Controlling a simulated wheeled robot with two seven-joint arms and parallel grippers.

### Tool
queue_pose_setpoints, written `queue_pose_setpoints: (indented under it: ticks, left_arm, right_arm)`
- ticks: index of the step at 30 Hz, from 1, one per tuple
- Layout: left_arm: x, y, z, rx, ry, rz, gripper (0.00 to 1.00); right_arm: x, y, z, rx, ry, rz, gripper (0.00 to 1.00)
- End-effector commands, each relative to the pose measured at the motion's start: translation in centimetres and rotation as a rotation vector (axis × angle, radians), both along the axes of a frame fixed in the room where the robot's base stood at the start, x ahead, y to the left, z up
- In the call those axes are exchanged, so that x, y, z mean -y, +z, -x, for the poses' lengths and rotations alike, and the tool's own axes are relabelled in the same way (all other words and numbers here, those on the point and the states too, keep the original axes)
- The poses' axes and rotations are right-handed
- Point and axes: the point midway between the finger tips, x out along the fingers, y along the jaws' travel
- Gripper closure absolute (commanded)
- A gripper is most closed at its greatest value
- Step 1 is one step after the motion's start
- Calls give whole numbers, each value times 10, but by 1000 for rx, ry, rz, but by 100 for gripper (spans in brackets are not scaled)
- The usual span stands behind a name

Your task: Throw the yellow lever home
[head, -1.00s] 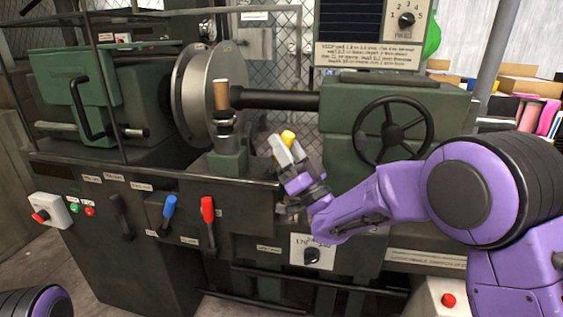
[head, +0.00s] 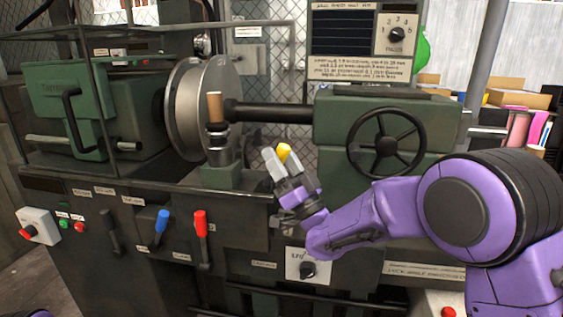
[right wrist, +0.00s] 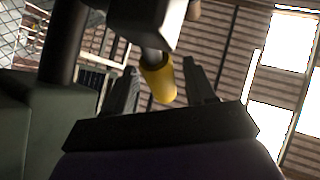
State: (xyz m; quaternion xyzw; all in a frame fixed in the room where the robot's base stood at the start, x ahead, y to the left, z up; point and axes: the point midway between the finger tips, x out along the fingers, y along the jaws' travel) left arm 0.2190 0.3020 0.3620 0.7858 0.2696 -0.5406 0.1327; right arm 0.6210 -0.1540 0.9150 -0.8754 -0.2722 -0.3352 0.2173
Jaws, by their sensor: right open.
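The yellow lever's knob (head: 284,151) shows in the head view at the lathe's front, right of the tool post. My right gripper (head: 280,160) is right at it, with its grey fingers open. In the right wrist view the yellow knob (right wrist: 158,82) sits between the two spread fingers of the right gripper (right wrist: 160,68), with a visible gap on each side. The lever's shaft runs up from the knob behind a dark block. In the head view the fingers and wrist hide the lever's lower part. My left gripper is out of view.
A black handwheel (head: 385,143) stands right of the gripper, above my right forearm. The tool post (head: 218,150) with its tan-topped handle stands close on the left. A blue lever (head: 161,226) and a red lever (head: 201,228) are lower left on the front panel.

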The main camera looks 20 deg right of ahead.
Motion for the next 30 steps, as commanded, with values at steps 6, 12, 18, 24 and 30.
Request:
queue_pose_setpoints:
  ticks: [6, 12, 18, 24, 30]
  left_arm:
    - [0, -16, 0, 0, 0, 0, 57]
    - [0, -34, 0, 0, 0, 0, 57]
    - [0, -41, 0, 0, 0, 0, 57]
    - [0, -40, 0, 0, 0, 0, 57]
    - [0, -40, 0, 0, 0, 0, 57]
  right_arm:
    - [12, -31, 22, -3, 0, 1, 45]
    - [27, -63, 51, -2, -1, 0, 45]
    - [35, -75, 64, 0, -1, 0, 45]
    - [35, -74, 64, 0, -1, 0, 45]
    - [35, -74, 64, -1, -1, 0, 45]
